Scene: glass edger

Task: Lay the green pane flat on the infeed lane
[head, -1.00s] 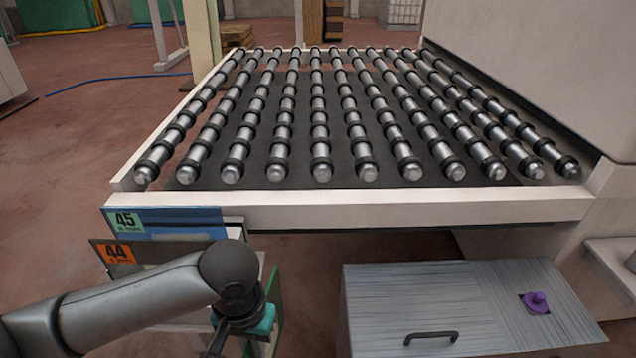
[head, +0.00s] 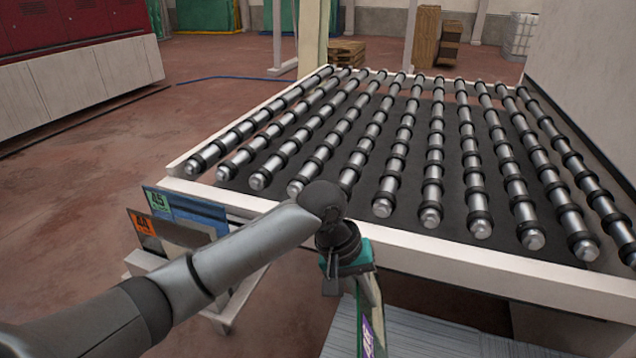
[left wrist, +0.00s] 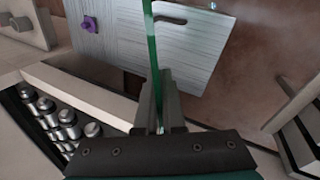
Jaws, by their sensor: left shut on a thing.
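My left gripper (head: 347,270) is shut on the green pane (head: 369,315), which hangs below it on edge in front of the roller table's front rail. In the left wrist view the gripper (left wrist: 160,115) pinches the pane (left wrist: 151,45), seen edge-on as a thin green strip. A purple and green label shows on the pane in the head view. The infeed lane (head: 420,232) is the bed of steel rollers with black rings, bare of glass. The pane's lower part runs out of the head view. My right gripper is not in view.
A rack at the left holds panes with tags 45 (head: 158,201) and 44 (head: 143,224). A grey cabinet (head: 440,335) stands below the front rail; its purple knob (left wrist: 90,24) shows in the left wrist view. A machine housing (head: 585,70) bounds the lane's right side.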

